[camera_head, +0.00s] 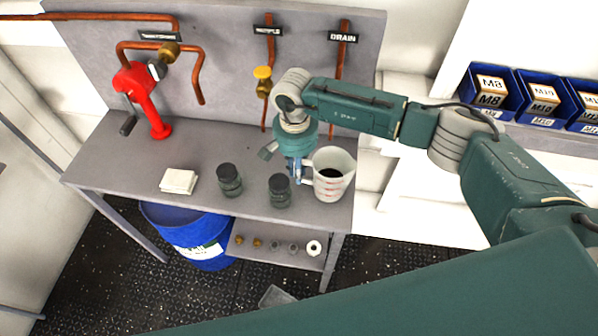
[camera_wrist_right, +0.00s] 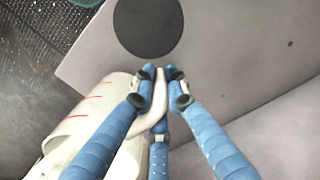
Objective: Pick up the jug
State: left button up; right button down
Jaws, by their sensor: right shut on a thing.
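The jug (camera_head: 331,184) is a whitish measuring jug with red marks and dark contents, upright at the right end of the grey bench. In the right wrist view the jug (camera_wrist_right: 92,135) is at the left, its handle (camera_wrist_right: 158,140) between my blue fingers. My right gripper (camera_head: 297,176) is at the jug's left side, shut on the handle; it also shows in the right wrist view (camera_wrist_right: 162,88). I cannot tell whether the jug's base touches the bench. My left gripper is not in view.
Two dark jars, one (camera_head: 279,190) close left of my gripper and another (camera_head: 229,180), stand on the bench (camera_head: 200,150). A folded white cloth (camera_head: 178,181) lies further left. A red hand pump (camera_head: 143,98) and copper pipes are behind. A blue drum (camera_head: 200,240) is below.

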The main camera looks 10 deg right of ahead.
notch_tip(320, 180, up, 6)
jog(key=b, duration=0.3)
jog(key=s+a+b, duration=0.3)
jog(key=s, duration=0.6)
jog(key=s+a+b, duration=0.3)
jog(key=s+a, duration=0.1)
jog(key=s, duration=0.5)
jog(key=shift+a+r+b, duration=0.15)
jog(key=shift+a+b, duration=0.15)
jog(key=shift+b, duration=0.1)
jog(key=c, duration=2.3)
grip_release()
grip_shut()
